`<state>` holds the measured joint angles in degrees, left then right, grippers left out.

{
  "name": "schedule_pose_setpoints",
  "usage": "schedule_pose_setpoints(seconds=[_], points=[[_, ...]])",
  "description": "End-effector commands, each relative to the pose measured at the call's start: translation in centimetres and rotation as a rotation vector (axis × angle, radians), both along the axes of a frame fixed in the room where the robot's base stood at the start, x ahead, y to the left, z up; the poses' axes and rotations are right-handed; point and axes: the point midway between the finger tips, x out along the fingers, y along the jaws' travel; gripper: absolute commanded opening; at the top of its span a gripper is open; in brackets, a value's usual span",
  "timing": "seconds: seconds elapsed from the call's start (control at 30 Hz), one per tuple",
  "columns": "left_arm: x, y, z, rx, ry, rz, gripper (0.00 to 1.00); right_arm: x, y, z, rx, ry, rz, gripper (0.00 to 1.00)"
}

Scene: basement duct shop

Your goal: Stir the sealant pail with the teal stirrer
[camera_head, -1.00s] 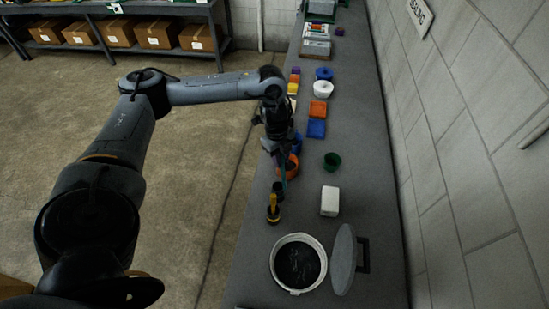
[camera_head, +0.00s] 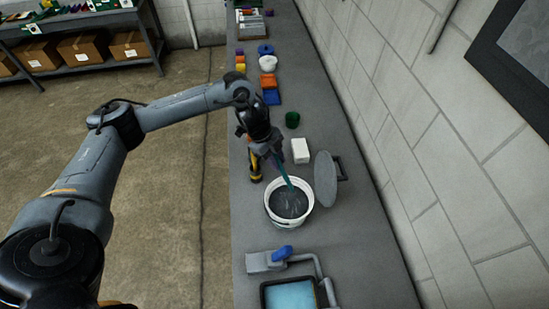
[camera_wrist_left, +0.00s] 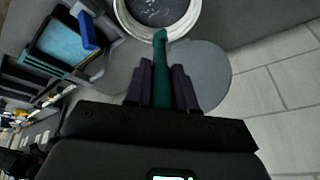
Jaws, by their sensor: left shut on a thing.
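The white sealant pail (camera_head: 270,207) stands open on the grey bench with dark grey, streaked contents. My left gripper (camera_head: 271,155) is shut on the teal stirrer (camera_head: 283,174), just behind and above the pail. The stirrer slants down to the right, and its lower end appears over or in the pail mouth; I cannot tell whether it touches the sealant. In the left wrist view the stirrer (camera_wrist_left: 161,75) sits between the fingers (camera_wrist_left: 162,90), its tip pointing at the pail (camera_wrist_left: 127,20). My right gripper is not in view.
A round grey lid (camera_head: 325,178) stands tilted right of the pail. A yellow-and-black tool (camera_head: 255,168) is close left of the gripper.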

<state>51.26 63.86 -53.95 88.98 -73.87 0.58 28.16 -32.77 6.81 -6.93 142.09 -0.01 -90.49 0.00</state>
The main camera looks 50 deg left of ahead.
Motion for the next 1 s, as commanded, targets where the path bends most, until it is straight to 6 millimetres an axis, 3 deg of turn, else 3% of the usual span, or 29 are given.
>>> schedule_pose_setpoints(seconds=[0.87, 1.0], points=[[-1.6, 3.5, -4.9, 0.001, 0.000, 0.001, 0.00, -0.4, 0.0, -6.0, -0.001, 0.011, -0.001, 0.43], [-1.5, 3.1, -5.7, 0.000, 0.001, 0.000, 0.00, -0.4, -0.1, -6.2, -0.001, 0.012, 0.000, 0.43]])
